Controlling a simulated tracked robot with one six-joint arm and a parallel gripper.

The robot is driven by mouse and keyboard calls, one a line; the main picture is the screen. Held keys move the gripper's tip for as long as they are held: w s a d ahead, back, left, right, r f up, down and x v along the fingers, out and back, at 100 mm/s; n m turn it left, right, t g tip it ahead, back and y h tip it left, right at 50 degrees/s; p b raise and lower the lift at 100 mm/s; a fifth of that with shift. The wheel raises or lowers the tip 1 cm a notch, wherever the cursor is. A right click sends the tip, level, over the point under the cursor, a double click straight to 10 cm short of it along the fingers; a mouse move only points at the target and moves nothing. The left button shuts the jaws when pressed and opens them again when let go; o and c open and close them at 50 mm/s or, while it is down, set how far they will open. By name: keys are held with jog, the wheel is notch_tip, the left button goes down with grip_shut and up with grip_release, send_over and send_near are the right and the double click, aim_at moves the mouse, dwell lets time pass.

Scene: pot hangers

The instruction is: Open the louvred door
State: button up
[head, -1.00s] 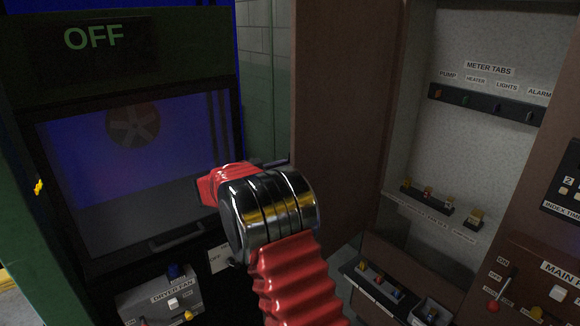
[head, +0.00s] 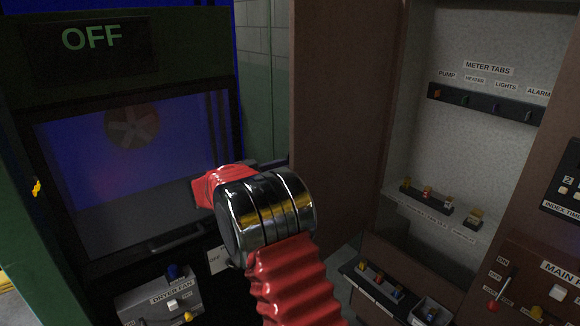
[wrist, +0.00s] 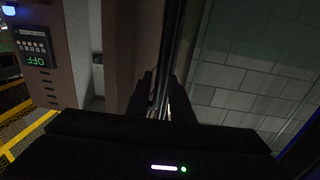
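A plain brown door panel (head: 340,120) stands swung out from the cabinet with the meter tabs (head: 488,70); no louvres show on the face I see. My gripper is mostly hidden behind my red and chrome wrist in the head view, near the door's free left edge. In the wrist view my gripper (wrist: 162,85) has two dark fingers with a gap between them. The door's edge (wrist: 172,35) runs up from between the fingertips. I cannot tell whether either finger touches it.
A dark drying cabinet (head: 130,170) with a window, fan and OFF sign stands at left. A dryer fan box (head: 165,300) is below it. The main panel (head: 540,280) with levers is at lower right. A tiled wall (head: 255,70) lies behind.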

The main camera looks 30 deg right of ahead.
jog(key=s+a, duration=0.1)
jog(key=a, duration=1.1)
jog(key=shift+s+a, duration=0.25)
jog(key=shift+a, duration=0.15)
jog(key=w+a+r+n+t+y, duration=0.1)
jog(key=w+r+n+t+y, duration=0.45)
jog(key=r+t, duration=0.7)
jog(key=s+a+r+n+t+y, duration=0.2)
jog(key=s+a+r+n+y, duration=0.2)
jog(key=s+a+n+y, duration=0.4)
jog(key=s+a+f+n+g+y, duration=0.4)
jog(key=s+f+y, duration=0.4)
jog(key=s, duration=0.6)
jog(key=s+d+f+g+h, duration=0.2)
jog(key=s+f+g, duration=0.1)
jog(key=s+f, duration=0.4)
jog(key=s+d+f+g+h, duration=0.1)
jog(key=s+d+f+g, duration=0.2)
jog(key=s+f, duration=0.4)
jog(key=s+g, duration=0.1)
jog(key=s, duration=0.6)
jog(key=shift+s+d+m+h, duration=0.15)
jog(key=shift+d+m+h, duration=0.05)
jog(key=shift+m+h, duration=0.15)
